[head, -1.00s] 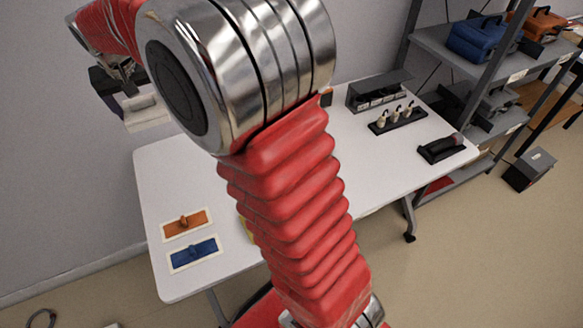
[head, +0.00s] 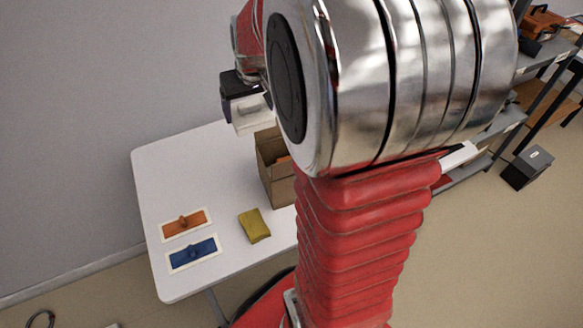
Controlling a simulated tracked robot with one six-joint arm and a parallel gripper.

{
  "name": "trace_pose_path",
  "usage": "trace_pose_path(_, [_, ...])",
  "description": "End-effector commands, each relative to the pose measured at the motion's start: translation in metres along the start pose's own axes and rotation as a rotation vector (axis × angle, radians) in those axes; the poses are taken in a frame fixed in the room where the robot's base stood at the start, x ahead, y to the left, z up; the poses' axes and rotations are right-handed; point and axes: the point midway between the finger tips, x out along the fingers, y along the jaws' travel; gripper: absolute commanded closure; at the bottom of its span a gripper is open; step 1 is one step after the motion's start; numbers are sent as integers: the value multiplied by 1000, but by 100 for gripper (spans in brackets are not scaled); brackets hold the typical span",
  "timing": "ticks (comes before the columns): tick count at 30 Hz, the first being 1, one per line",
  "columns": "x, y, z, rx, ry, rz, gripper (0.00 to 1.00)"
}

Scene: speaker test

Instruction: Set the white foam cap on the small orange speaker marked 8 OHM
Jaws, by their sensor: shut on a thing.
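My gripper (head: 248,106) is at the upper middle of the head view, partly hidden behind my arm's large silver joint. It is shut on a pale white block (head: 254,122), which looks like the white foam cap, held above the back of the table near a cardboard box (head: 275,180). An orange thing (head: 283,160) shows inside the open box; most of it is hidden, and I cannot tell whether it is the small orange speaker. No 8 OHM marking is readable.
The white table (head: 170,165) carries an orange piece (head: 185,223) and a blue piece (head: 194,251) on pale cards, and a yellow block (head: 254,225). The table's left part is otherwise clear. My arm hides its right side. A grey shelf (head: 500,125) stands at right.

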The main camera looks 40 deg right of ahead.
Motion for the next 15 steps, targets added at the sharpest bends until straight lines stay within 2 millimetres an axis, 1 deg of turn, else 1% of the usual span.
trace_pose_path(1, [0, 15, 10, 12, 1, 4, 40])
trace_pose_path(6, [-2, 52, 38, 25, 10, 13, 40])
trace_pose_path(9, [-2, 68, 54, 31, 15, 19, 40])
trace_pose_path(11, [0, 76, 62, 35, 17, 22, 40])
trace_pose_path(13, [6, 83, 72, 37, 18, 25, 40])
trace_pose_path(15, [14, 84, 78, 37, 19, 26, 40])
